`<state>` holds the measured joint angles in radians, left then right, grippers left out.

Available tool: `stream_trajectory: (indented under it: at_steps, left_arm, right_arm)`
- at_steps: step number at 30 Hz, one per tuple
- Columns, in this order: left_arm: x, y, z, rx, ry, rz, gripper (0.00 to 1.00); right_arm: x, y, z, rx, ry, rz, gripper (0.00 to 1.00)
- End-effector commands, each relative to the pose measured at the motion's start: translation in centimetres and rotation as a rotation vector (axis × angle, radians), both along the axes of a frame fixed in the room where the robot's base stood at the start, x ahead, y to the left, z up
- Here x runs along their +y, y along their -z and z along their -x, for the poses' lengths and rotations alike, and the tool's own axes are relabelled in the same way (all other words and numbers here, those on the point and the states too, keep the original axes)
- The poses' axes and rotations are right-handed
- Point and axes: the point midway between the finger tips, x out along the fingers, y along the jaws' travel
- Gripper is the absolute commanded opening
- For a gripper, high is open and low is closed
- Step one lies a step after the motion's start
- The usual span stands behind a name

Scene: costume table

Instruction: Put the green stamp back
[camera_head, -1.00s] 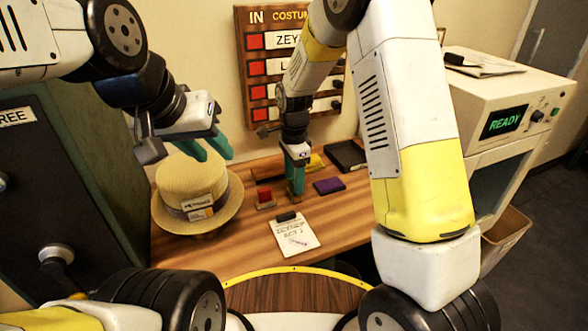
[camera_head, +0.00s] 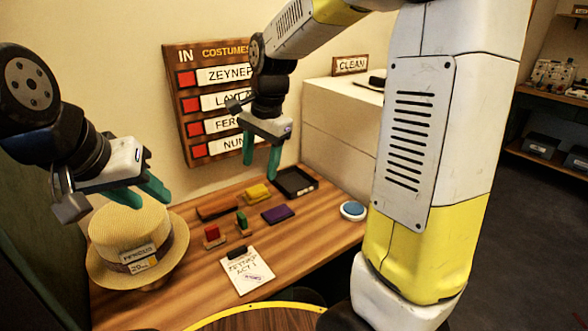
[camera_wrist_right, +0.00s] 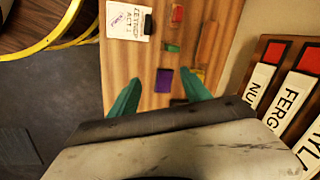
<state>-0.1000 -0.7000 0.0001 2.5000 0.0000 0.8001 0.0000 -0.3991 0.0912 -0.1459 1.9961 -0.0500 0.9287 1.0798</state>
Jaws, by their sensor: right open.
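The small green stamp (camera_head: 242,219) stands on the wooden table, just right of the red stamp (camera_head: 211,232). In the right wrist view the green stamp (camera_wrist_right: 172,48) lies beyond the fingers, near the red stamp (camera_wrist_right: 177,14). My right gripper (camera_head: 262,163) is open and empty, raised above the back of the table and clear of the stamps; its spread fingers also show in the right wrist view (camera_wrist_right: 160,95). My left gripper (camera_head: 140,192) is open and empty above the straw hat (camera_head: 120,230).
A purple pad (camera_head: 278,214), a yellow block (camera_head: 257,193), a dark bar (camera_head: 220,208) and a black tray (camera_head: 296,182) lie around the stamps. A clipboard (camera_head: 247,270) lies in front. A blue round item (camera_head: 353,210) sits at right. The name board (camera_head: 208,155) hangs behind.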

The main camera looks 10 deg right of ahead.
Motion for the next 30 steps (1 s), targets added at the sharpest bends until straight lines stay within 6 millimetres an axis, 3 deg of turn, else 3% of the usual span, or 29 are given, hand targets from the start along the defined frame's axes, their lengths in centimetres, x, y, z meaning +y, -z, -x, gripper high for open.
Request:
stream_trajectory:
  at_steps: [3,7,16,22,30]
  left_arm:
    - [0.0,0.0,0.0,0.000,0.000,0.000,0.36]
    - [0.0,0.0,0.0,0.000,0.000,0.000,0.36]
    - [0.0,0.0,0.0,0.000,0.000,0.000,0.36]
    - [0.0,0.0,0.0,0.000,0.000,0.000,0.36]
    - [0.0,0.0,0.0,0.000,0.000,0.000,0.36]
  right_arm:
    - [-2.4,-2.5,3.1,-0.098,-0.143,-0.015,0.56]
    - [-4.4,-4.3,6.6,-0.208,-0.307,0.001,0.56]
    - [-7.5,-5.7,14.0,-0.442,-0.645,0.137,0.56]
    - [-8.2,-5.5,16.3,-0.513,-0.765,0.217,0.56]
    - [-8.3,-5.4,16.7,-0.523,-0.789,0.233,0.56]
